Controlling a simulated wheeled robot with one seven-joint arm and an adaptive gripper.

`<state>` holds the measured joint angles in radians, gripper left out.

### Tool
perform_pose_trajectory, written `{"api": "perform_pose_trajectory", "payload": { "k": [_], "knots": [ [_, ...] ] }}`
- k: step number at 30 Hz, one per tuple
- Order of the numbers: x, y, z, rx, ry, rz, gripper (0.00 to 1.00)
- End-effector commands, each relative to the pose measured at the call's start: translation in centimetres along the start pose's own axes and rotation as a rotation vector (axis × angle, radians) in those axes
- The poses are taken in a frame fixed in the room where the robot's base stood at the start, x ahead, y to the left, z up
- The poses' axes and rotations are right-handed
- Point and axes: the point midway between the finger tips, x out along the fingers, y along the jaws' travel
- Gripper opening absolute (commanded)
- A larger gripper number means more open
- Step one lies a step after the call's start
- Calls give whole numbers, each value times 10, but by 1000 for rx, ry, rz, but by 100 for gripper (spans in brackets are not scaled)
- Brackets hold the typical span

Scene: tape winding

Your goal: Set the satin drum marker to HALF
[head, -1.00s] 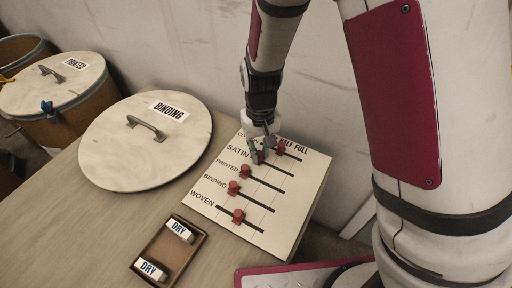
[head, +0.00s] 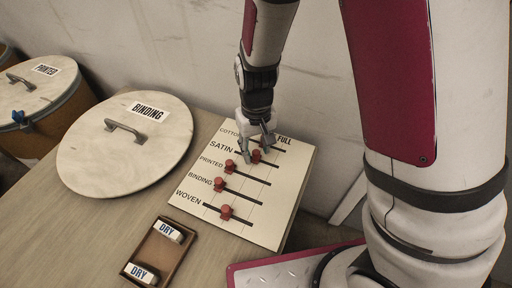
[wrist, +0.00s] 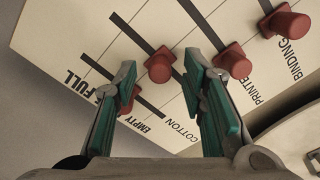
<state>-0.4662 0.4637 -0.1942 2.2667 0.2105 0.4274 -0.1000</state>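The sloped marker board (head: 247,228) has rows labelled COTTON, SATIN, PRINTED, BINDING and WOVEN, each with a slot and a red marker. The satin marker (head: 256,157) stands near the middle of its slot; the HALF label is hidden in the head view. My gripper (head: 258,146) is over the satin and cotton rows. In the wrist view, the satin marker (wrist: 160,67) stands between the open fingertips, with a visible gap to each finger (wrist: 160,72). The cotton marker (wrist: 130,100) is partly hidden behind the left finger.
The printed (head: 229,166), binding (head: 219,184) and woven (head: 226,212) markers stand in the nearer rows. A brown tray (head: 164,250) with DRY blocks lies front-left. A round BINDING lid (head: 125,160) lies left of the board. A wall (head: 190,50) rises behind.

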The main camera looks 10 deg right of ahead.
Motion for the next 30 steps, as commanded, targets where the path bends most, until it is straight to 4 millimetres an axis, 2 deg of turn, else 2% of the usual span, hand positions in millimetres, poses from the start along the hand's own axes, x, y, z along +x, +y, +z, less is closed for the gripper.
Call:
{"api": "perform_pose_trajectory", "payload": {
  "k": [5, 12, 18, 24, 30],
  "knots": [
    [-22, 0, -2, -2, 6, -1, 38],
    [-71, 0, -2, -1, 6, -2, 38],
    [-103, 0, -1, -1, 4, -1, 38],
    [-117, 0, 0, -1, 1, 0, 38],
    [-118, 0, 0, 0, 0, 0, 38]
  ]
}}
